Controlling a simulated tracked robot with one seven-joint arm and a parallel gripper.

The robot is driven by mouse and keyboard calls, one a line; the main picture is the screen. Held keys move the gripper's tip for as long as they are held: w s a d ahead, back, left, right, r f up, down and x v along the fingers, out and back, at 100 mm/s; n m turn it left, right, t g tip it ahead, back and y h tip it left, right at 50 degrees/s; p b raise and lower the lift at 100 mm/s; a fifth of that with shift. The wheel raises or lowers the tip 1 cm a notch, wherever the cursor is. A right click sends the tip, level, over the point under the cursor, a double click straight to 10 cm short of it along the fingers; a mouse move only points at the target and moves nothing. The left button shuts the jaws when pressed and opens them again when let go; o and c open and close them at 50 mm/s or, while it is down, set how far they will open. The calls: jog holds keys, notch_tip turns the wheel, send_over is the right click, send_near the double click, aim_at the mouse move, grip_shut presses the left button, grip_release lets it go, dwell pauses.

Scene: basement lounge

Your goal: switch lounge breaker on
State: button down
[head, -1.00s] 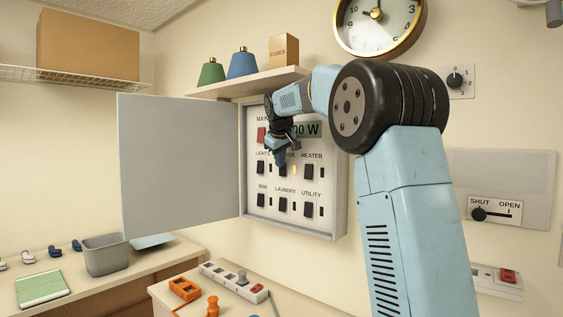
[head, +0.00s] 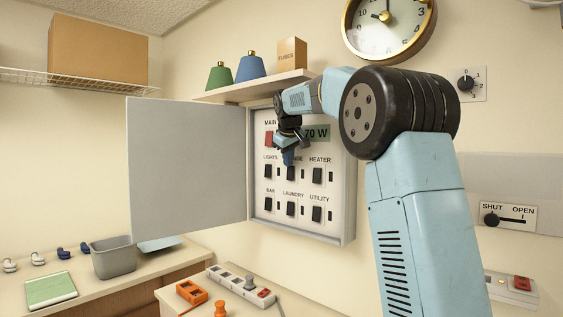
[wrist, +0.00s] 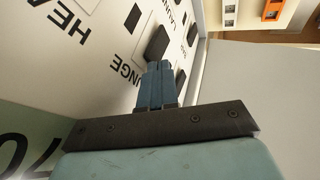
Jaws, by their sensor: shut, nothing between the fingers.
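The lounge breaker (head: 291,173) is the dark rocker in the middle of the upper row of the open panel (head: 350,205). Its label is partly hidden by my gripper (head: 288,159). In the wrist view the black lounge rocker (wrist: 157,44) stands just beyond the fingertips, beside the letters "UNGE". My gripper (wrist: 158,68) is shut and empty, with blue fingers pointing at the rocker's area. I cannot tell whether they touch it. The small lamp beside the lounge breaker is dark. The panel display (head: 317,133) shows "70 W", partly covered.
The panel door (head: 188,168) stands open to the left. A shelf (head: 240,91) with two shades and a fuse box is above. The main switch (head: 269,139) is red. Heater, lights, bar, laundry and utility rockers surround the lounge one. A counter with a grey bin (head: 114,258) is below left.

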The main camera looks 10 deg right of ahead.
jog(key=s+a, duration=0.2)
jog(key=s, duration=1)
jog(key=shift+s+a+r, duration=0.2)
jog(key=shift+a+r, duration=0.05)
jog(key=shift+r, duration=0.15)
jog(key=s+d+f+m, duration=0.1)
jog(key=s+f+m, duration=0.1)
jog(key=s+f, duration=0.5)
jog(key=s+d+f+m+g+y, duration=0.1)
jog(key=s+f, duration=0.6)
jog(key=s, duration=0.9)
jog(key=s+d+f+m, duration=0.1)
jog(key=s+f+m, duration=0.1)
jog(key=s+f, duration=0.6)
jog(key=s, duration=0.4)
jog(key=shift+s+d+m, duration=0.15)
jog(key=shift+d+m, duration=0.1)
jog(key=shift+m, duration=0.15)
